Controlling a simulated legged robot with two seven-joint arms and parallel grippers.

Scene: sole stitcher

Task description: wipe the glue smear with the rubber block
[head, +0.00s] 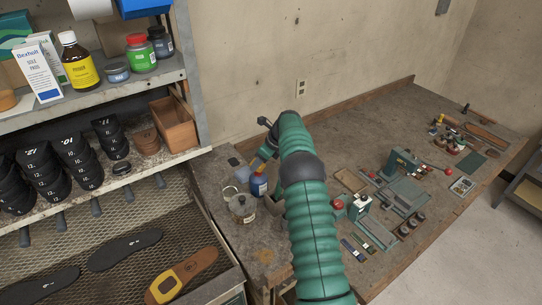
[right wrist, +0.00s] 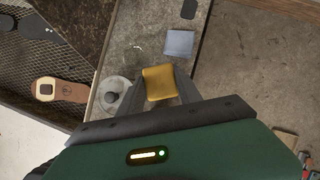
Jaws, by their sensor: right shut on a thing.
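My right gripper (right wrist: 158,86) is shut on an amber-yellow block (right wrist: 160,80), which I take to be the rubber block; it sits between the two grey fingers over the bench. In the head view my green right arm hides most of the gripper, and the block cannot be made out. A faint shiny patch (right wrist: 138,47) on the bench, just ahead and left of the block in the wrist view, may be the glue smear; its edges are unclear. Whether the block touches the bench cannot be told. My left gripper is not in view.
A grey-blue square (right wrist: 179,43) lies ahead of the block. Tools and a small green machine (head: 403,163) occupy the right bench. Shelves (head: 180,68) stand at left.

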